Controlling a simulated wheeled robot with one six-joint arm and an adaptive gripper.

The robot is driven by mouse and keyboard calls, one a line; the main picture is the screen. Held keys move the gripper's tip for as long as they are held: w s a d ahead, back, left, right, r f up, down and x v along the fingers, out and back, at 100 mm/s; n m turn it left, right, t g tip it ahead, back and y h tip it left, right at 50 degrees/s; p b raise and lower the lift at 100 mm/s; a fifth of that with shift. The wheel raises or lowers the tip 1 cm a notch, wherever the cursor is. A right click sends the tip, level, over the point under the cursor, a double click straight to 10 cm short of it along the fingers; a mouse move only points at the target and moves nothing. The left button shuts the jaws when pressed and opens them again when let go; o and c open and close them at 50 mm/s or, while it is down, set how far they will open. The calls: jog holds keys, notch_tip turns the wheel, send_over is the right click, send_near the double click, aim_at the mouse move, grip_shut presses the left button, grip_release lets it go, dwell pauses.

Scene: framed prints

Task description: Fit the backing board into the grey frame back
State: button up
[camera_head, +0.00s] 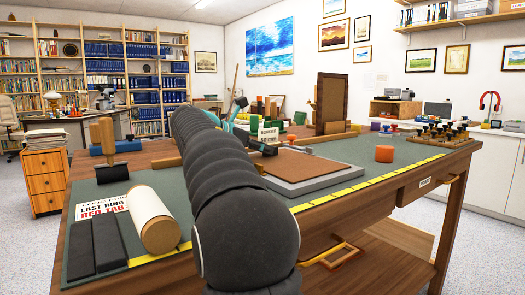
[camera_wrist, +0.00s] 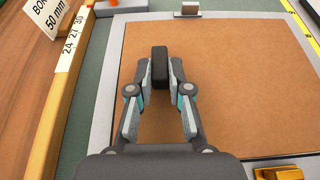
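The backing board (camera_wrist: 235,85) is a flat brown panel lying within the rim of the grey frame back (camera_wrist: 104,75). In the head view the board (camera_head: 305,168) lies flat inside the grey frame (camera_head: 345,180) on the bench. I cannot tell whether every edge sits fully down. My gripper (camera_wrist: 161,68) is over the board, its fingers close on both sides of a dark upright block (camera_wrist: 160,62), which looks like a handle. The lower end of the block is partly hidden by the fingers. In the head view my arm hides most of the gripper.
A wooden strip marked with numbers (camera_wrist: 58,85) runs along the left in the wrist view. An orange-yellow clip (camera_wrist: 278,173) is at the lower right.

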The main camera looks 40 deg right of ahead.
jog(key=o, duration=0.4)
jog(key=p+v, duration=0.2)
jog(key=v, duration=0.8)
jog(key=shift+w+a+r, duration=0.1)
jog(key=shift+a+r, duration=0.1)
jog(key=shift+a, duration=0.05)
jog(key=shift+a+r+p, duration=0.25)
jog(key=shift+a+p, duration=0.05)
jog(key=shift+a, duration=0.35)
